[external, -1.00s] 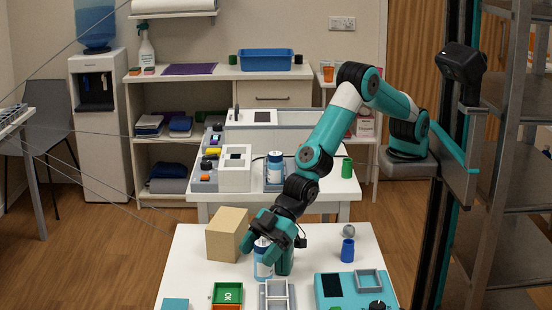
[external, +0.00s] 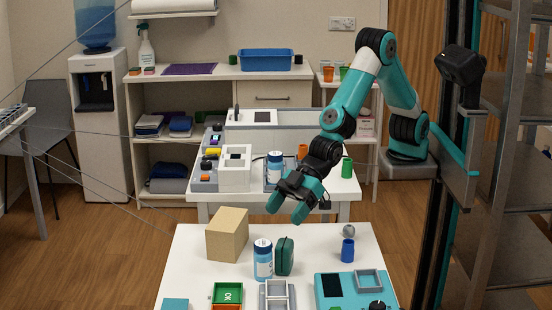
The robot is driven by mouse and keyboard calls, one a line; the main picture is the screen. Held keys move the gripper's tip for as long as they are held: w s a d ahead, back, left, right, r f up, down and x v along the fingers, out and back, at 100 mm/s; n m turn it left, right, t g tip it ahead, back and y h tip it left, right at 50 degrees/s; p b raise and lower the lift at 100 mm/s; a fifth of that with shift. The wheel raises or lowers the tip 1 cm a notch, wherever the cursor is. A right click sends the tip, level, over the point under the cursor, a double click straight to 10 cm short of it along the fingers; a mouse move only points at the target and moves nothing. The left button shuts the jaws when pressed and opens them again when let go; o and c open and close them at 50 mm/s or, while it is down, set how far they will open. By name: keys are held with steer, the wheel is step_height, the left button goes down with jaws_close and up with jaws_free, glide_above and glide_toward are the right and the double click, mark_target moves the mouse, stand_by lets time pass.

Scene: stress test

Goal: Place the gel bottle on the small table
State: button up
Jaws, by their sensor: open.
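A blue-and-white bottle with a white cap (external: 263,258) stands upright on the near white table (external: 195,255). A similar blue-and-white bottle (external: 274,168) stands on the white table behind it (external: 322,190). I cannot tell from the picture which bottle is the gel bottle or which table is meant by the small table. My gripper (external: 287,209) is open and empty, in the air above the back edge of the near table. It is clear of the near bottle, above and slightly to its right.
A dark green case (external: 284,256) stands just right of the near bottle, and a cardboard-coloured box (external: 227,234) to its left. Free room lies between case and cup.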

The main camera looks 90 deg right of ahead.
steer(key=shift+s+d+r, duration=0.25)
steer(key=s+d+r+m+g+h, duration=0.1)
steer(key=s+d+r+g, duration=0.1)
steer(key=s+d+r, duration=0.2)
steer(key=s+d+r+m+g+h, duration=0.1)
steer(key=s+d+r+g, duration=0.2)
steer(key=s+d, duration=0.7)
steer(key=d, duration=0.7)
steer(key=shift+d+r+h, duration=0.2)
steer(key=shift+r+h, duration=0.1)
steer(key=shift+r, duration=0.05)
steer(key=shift+o, duration=0.2)
steer(key=s+d+g, duration=0.2)
steer(key=s+d, duration=0.2)
steer(key=s, duration=0.4)
steer(key=shift+d+r+h, duration=0.25)
steer(key=shift+d+h, duration=0.05)
steer(key=shift+d, duration=0.05)
steer(key=shift+s, duration=0.1)
